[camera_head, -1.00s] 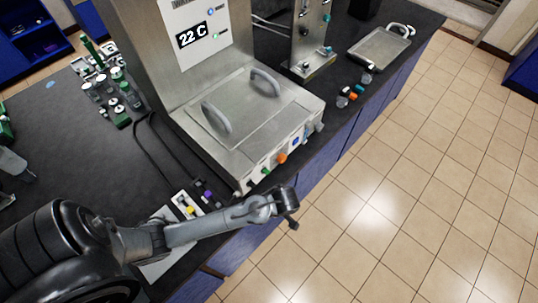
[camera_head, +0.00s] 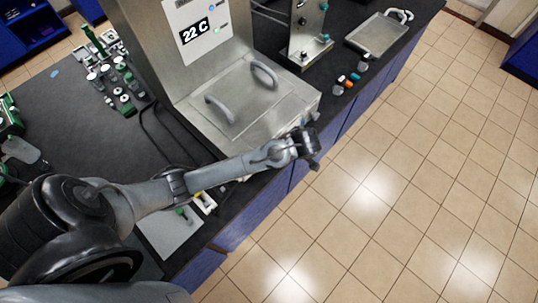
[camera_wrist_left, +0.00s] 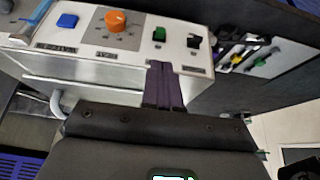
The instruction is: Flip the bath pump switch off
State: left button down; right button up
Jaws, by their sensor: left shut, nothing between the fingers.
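The water bath (camera_head: 245,105) is a steel box with a lid and two grey handles. Its white front panel (camera_wrist_left: 140,35) fills the top of the left wrist view. It carries a blue button (camera_wrist_left: 67,20), an orange knob (camera_wrist_left: 115,21), a green switch (camera_wrist_left: 159,34) and a black switch (camera_wrist_left: 194,40). The small labels are not legible, so I cannot tell which switch is the bath pump's. My left gripper (camera_wrist_left: 161,66) is shut and empty, its fingertips just below the green switch; contact is unclear. In the head view my left gripper (camera_head: 308,148) hides most of the panel.
A box with a 22 C display (camera_head: 196,33) rises behind the bath. Small coloured caps (camera_head: 350,80) and a steel tray (camera_head: 377,35) lie to the right. Racked bottles (camera_head: 115,80) stand on the left. Open tiled floor lies in front of the bench.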

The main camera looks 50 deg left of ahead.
pick_arm(q)
jog(key=shift+f, duration=0.1)
jog(key=p+x, duration=0.1)
jog(key=x, duration=0.8)
jog(key=shift+a+f, duration=0.25)
jog(key=shift+f, duration=0.1)
